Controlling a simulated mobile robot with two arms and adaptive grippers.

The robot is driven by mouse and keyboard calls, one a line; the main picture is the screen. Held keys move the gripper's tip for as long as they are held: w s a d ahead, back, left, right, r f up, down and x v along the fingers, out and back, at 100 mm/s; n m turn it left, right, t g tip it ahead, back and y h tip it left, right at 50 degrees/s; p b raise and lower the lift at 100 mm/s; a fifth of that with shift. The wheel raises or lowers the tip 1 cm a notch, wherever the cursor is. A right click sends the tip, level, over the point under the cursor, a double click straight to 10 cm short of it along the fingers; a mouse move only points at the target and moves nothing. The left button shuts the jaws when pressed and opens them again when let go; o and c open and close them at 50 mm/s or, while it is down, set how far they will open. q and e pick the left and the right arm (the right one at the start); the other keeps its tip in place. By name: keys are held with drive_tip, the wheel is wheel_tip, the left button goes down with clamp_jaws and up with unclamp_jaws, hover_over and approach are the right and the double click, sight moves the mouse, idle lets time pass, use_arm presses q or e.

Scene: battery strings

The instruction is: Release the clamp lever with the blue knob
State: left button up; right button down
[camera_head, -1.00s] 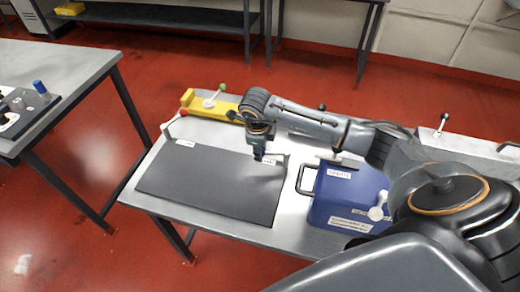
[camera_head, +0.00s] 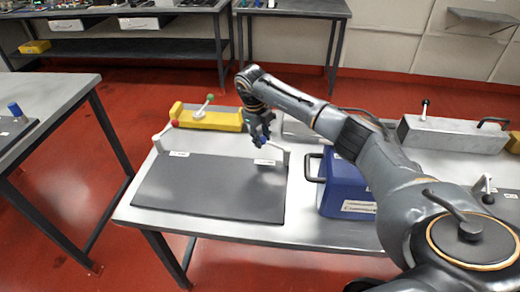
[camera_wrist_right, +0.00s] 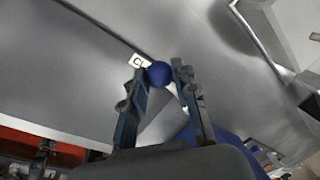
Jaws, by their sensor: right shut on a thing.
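The blue knob (camera_wrist_right: 158,74) is a ball between the two fingertips of my right gripper (camera_wrist_right: 160,80), which is shut on it. In the head view my right gripper (camera_head: 262,132) is at the back right corner of a dark grey plate (camera_head: 200,195) on the table. A white clamp lever (camera_head: 277,149) slants there beside a small white label (camera_head: 264,162). The fingers partly hide the knob and lever. My left gripper is not in view.
A red-knob lever (camera_head: 165,132) stands at the plate's back left corner. Behind is a yellow block (camera_head: 212,119) with a green-knob lever. A blue case (camera_head: 345,185) stands to the right, near my arm. A grey box (camera_head: 450,134) lies farther right.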

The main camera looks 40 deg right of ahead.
drive_tip(key=shift+w+d+m+b, duration=0.3)
drive_tip(key=shift+w+d+m, duration=0.15)
drive_tip(key=shift+d+m, duration=0.4)
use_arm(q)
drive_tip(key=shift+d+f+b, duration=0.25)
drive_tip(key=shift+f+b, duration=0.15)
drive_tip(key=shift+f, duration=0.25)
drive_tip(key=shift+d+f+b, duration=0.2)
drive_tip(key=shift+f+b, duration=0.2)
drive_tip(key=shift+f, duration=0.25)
use_arm(e)
drive_tip(key=shift+w+d+r+m+g, duration=0.1)
drive_tip(key=shift+d+m+g, duration=0.15)
drive_tip(key=shift+d+m, duration=0.8)
drive_tip(key=shift+w+d+f+m+g, duration=0.1)
drive_tip(key=shift+d+m+g, duration=0.2)
drive_tip(key=shift+d+m, duration=0.8)
drive_tip(key=shift+w+d+r+m+g, duration=0.1)
drive_tip(key=shift+d+m+g, duration=0.25)
drive_tip(key=shift+m, duration=1.25)
drive_tip(key=shift+d, duration=0.2)
drive_tip(key=c, duration=1)
unclamp_jaws()
drive_tip(key=shift+s+d, duration=0.1)
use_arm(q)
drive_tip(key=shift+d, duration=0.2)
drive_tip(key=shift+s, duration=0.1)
